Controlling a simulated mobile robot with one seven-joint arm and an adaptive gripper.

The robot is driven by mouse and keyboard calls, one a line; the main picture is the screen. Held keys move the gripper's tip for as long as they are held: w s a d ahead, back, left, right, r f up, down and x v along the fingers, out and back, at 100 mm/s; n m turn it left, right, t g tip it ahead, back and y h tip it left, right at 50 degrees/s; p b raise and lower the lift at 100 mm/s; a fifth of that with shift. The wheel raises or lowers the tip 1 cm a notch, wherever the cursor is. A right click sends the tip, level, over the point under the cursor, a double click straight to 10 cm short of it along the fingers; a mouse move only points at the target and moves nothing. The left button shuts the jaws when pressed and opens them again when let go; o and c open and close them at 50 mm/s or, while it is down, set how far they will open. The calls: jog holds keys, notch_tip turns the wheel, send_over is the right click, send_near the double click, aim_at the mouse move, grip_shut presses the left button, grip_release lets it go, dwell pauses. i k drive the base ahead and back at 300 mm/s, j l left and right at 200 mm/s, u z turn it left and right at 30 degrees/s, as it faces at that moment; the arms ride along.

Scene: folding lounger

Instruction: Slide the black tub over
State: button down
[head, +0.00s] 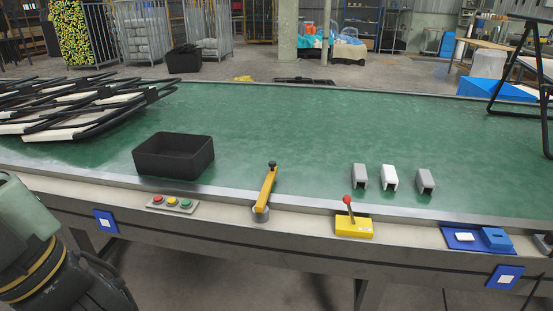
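The black tub (174,155) is an open rectangular bin. It stands upright on the green table top (300,120), left of the middle and close to the front edge. Its inside looks dark, and I see nothing in it. My arm shows at the lower left corner, in front of the table and apart from the tub. My gripper's fingers are not visible in the head view.
Black folded frames with white panels (75,105) lie left of the tub. A yellow lever (266,190) stands to its right, a button box (172,204) in front. Grey and white channel pieces (390,178) and a yellow joystick box (353,225) are further right. The table's middle is clear.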

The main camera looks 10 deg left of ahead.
aim_at(172, 154)
jog(key=i+j+u, duration=0.3)
jog(key=j, duration=0.2)
jog(key=i+j+u, duration=0.5)
jog(key=i, duration=0.25)
jog(key=i+j+u, duration=0.15)
jog(key=i, duration=0.25)
jog(key=i+j+u, duration=0.2)
jog(key=i, duration=0.25)
